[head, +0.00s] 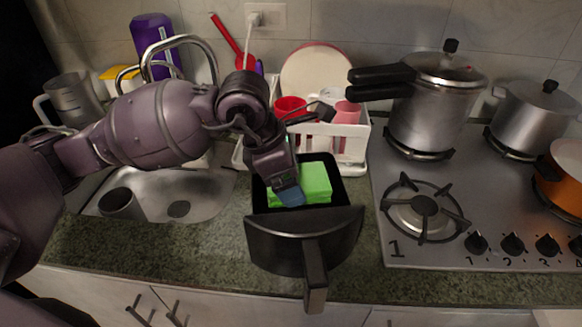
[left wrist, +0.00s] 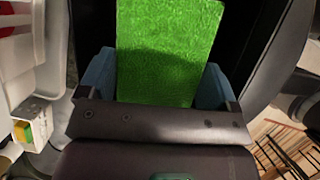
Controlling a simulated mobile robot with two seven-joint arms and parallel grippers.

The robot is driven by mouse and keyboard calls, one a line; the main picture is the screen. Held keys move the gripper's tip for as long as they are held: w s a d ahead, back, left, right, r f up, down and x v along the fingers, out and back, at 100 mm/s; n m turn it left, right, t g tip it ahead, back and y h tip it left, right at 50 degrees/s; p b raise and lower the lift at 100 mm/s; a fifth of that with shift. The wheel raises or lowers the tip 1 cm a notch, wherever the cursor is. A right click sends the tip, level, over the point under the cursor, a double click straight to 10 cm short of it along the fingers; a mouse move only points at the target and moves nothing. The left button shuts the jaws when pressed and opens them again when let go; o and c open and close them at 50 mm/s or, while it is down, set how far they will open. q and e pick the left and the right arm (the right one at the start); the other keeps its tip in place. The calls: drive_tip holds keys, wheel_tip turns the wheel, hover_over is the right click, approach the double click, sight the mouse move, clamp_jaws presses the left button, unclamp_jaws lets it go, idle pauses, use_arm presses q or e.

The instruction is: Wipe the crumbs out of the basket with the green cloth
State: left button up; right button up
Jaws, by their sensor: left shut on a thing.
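The green cloth (head: 314,180) is a bright folded block inside the black basket (head: 262,257), which stands on the counter with its handle (head: 315,275) towards the front. My left gripper (head: 290,196) reaches down into the basket from the left and is shut on the cloth. In the left wrist view the cloth (left wrist: 168,50) sits between the two blue fingers of my gripper (left wrist: 158,82). The dark basket walls (left wrist: 268,40) show around it. I cannot make out any crumbs in either view. My right gripper is not in view.
A white dish rack (head: 352,140) with cups stands right behind the basket. The sink (head: 185,190) with a dark cup (head: 121,204) is at left. The stove (head: 440,240) is close at right, with a pressure cooker (head: 425,115). Green counter (head: 190,250) is clear at front left.

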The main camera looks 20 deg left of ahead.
use_arm(q)
drive_tip(key=shift+f, duration=0.6)
drive_tip(key=shift+f+b, duration=0.65)
drive_tip(key=shift+f, duration=0.3)
drive_tip(key=shift+f+b, duration=0.55)
drive_tip(key=shift+f, duration=0.8)
drive_tip(key=shift+f+b, duration=0.4)
drive_tip(key=shift+f, duration=0.5)
drive_tip(key=shift+f, duration=0.6)
drive_tip(key=shift+s, duration=0.15)
